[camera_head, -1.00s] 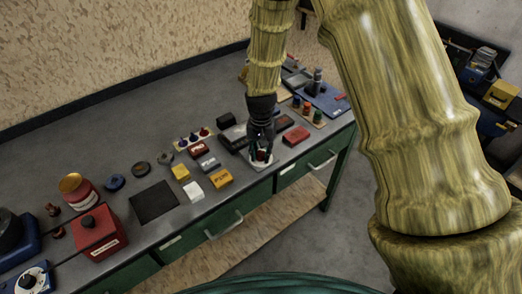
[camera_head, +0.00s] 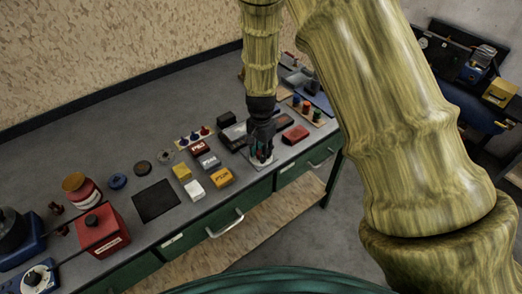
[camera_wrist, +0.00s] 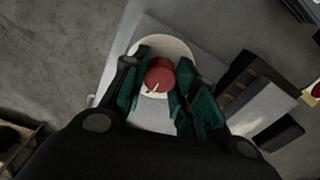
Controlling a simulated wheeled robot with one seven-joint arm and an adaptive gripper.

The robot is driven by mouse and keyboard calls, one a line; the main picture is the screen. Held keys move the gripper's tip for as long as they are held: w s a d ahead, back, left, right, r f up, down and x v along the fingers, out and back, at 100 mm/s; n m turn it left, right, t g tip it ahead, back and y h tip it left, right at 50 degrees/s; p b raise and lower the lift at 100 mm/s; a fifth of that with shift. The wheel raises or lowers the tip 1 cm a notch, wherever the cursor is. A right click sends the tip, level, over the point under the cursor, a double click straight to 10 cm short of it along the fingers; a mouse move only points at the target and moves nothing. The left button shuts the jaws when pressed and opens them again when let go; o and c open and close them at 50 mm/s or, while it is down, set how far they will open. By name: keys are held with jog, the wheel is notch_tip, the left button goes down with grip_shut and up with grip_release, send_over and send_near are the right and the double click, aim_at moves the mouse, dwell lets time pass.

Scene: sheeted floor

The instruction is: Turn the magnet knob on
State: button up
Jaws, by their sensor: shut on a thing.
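The magnet knob (camera_wrist: 159,72) is a round red knob with a white pointer mark. In the wrist view it stands on a pale round dial (camera_wrist: 172,46) on a light plate, and its pointer mark aims down and slightly left. My gripper (camera_wrist: 158,82) is shut on the knob, with one dark green finger on each side. In the head view my gripper (camera_head: 263,152) reaches straight down over the white plate (camera_head: 258,163) near the bench's front edge. There the fingers mostly hide the knob.
A red block (camera_head: 295,134) lies right of the gripper and a yellow box (camera_head: 222,177) lies left of it. Dark boxes stand close behind. Farther left are a black mat (camera_head: 156,201) and a red box (camera_head: 102,230).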

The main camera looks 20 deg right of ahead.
jog(key=o, duration=1)
jog(key=shift+r, duration=0.15)
notch_tip(320, 180, up, 12)
jog(key=shift+f, duration=0.1)
jog(key=shift+f, duration=0.1)
dwell(0.5)
